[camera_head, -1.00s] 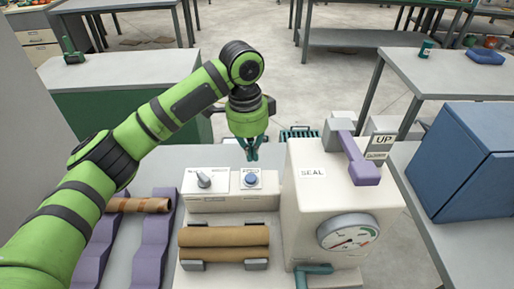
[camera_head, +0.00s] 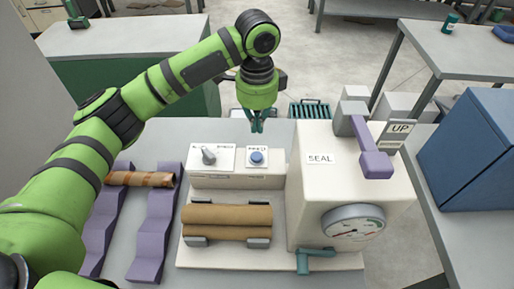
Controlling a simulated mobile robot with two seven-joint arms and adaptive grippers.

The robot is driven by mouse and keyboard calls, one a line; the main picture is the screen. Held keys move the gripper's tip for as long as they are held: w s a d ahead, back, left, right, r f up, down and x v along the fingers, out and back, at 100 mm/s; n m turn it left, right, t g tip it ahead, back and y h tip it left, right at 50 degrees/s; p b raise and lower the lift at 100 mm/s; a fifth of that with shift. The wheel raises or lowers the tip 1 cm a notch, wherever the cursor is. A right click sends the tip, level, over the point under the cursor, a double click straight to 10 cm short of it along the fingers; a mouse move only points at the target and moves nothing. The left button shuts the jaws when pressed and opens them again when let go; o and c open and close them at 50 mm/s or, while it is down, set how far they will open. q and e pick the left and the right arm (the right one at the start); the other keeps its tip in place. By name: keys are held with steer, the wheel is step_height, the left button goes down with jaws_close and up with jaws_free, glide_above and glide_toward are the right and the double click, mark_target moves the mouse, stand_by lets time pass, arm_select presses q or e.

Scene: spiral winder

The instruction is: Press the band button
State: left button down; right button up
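The blue band button (camera_head: 256,158) sits on a white label plate on the control box (camera_head: 237,182) of the cream machine. A grey knob (camera_head: 208,155) is to its left. My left gripper (camera_head: 257,127) points down just behind and above the button in the picture, with a visible gap between. Its teal fingers look close together, but at this size I cannot tell if they are fully shut. It holds nothing that I can see. My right gripper is not in view.
The SEAL housing (camera_head: 320,185) with a purple lever (camera_head: 374,160) and a gauge (camera_head: 353,223) stands right of the button. Brown rollers (camera_head: 227,215) lie in front. A brown tube (camera_head: 140,179) rests on purple supports at left. A blue cabinet (camera_head: 470,150) stands at far right.

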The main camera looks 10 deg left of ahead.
mark_target(257, 158)
arm_select(q)
step_height(257, 158, down, 10)
steer(key=p, duration=0.2)
steer(key=shift+p, duration=0.3)
steer(key=shift+f, duration=0.25)
